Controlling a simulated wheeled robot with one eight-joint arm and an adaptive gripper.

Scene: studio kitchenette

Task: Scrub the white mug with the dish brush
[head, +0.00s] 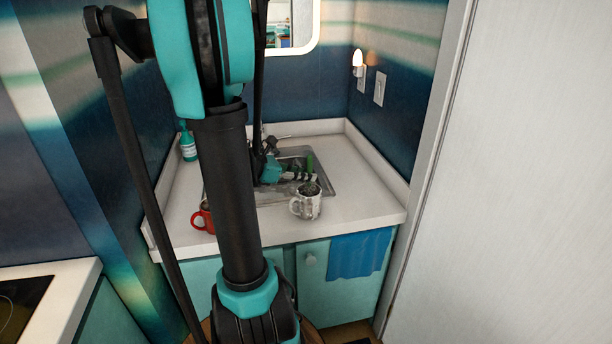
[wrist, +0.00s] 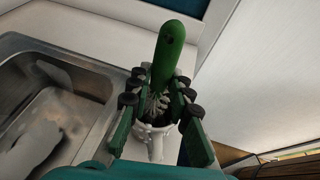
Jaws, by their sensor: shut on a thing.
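The white mug (head: 309,208) stands on the counter in front of the sink, its handle to the left; it has greyish marks. It also shows below my gripper in the wrist view (wrist: 156,143). My gripper (head: 298,177) is shut on the green-handled dish brush (wrist: 168,50), with fingers on both sides of it. The handle sticks up past the fingers, and in the head view it shows green (head: 309,161). The grey bristles point down at the mug's mouth; the fingers partly hide how deep they sit.
A red mug (head: 202,218) stands to the left, partly hidden by my arm. The metal sink (wrist: 62,88) lies just left of the white mug in the wrist view. A soap bottle (head: 188,146) stands at the back left. A blue towel (head: 359,254) hangs on the cabinet front.

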